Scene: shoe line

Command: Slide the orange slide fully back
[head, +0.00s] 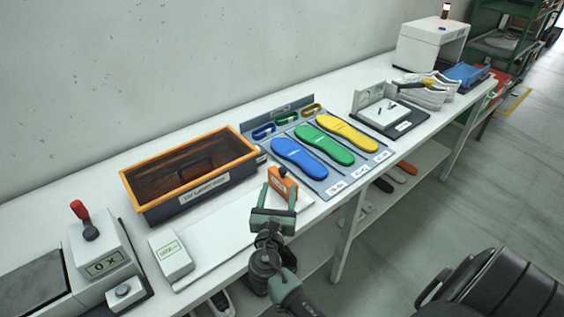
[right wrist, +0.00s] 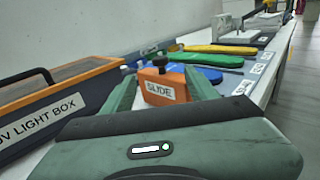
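The orange slide (head: 282,184) is a small block with a dark knob on top. It stands at the right end of a long white plate (head: 225,240) on the bench. In the right wrist view the slide (right wrist: 163,88) shows its "SLIDE" label. My right gripper (head: 276,198) is at the slide, its green fingers apart. In the right wrist view the slide shows between the fingers of my right gripper (right wrist: 162,85); I cannot tell whether they touch it. My left gripper is not in view.
An orange-rimmed UV light box (head: 206,194) stands behind the plate. A white labelled block (head: 171,256) stands at the plate's left end. Blue (head: 298,158), green (head: 323,144) and yellow (head: 347,133) insoles lie to the right. A red-knobbed lever (head: 80,210) is at far left.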

